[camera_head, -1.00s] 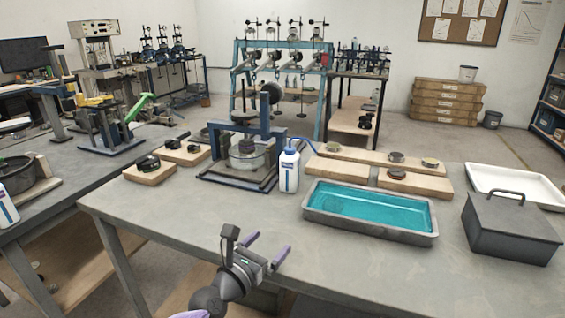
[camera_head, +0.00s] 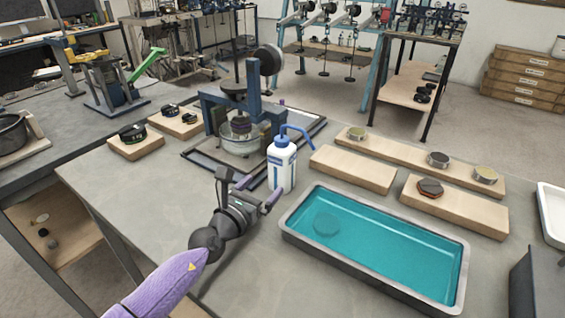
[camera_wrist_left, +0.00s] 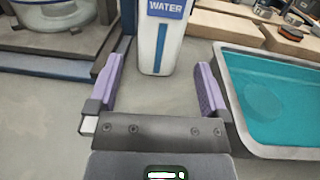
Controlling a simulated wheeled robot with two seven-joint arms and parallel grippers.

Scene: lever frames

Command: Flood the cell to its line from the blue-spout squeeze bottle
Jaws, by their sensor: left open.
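The squeeze bottle (camera_head: 282,166) is white with a blue label and a bent blue spout (camera_head: 299,131). It stands upright on the table beside the blue press frame. Its WATER label (camera_wrist_left: 168,9) shows in the left wrist view. The cell (camera_head: 240,143) is a clear round dish inside the press frame; its line cannot be made out. My left gripper (camera_head: 248,187) is open and empty, low over the table just in front of the bottle. In the wrist view its purple fingers (camera_wrist_left: 160,85) point at the bottle, which stands beyond the tips. My right gripper is not in view.
A grey tray (camera_head: 292,238) of teal liquid stands right of the bottle, close to my left gripper. Wooden boards (camera_head: 350,167) with small discs lie behind the tray. A dark lidded box (camera_head: 530,285) is at the right edge. The table's front left is clear.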

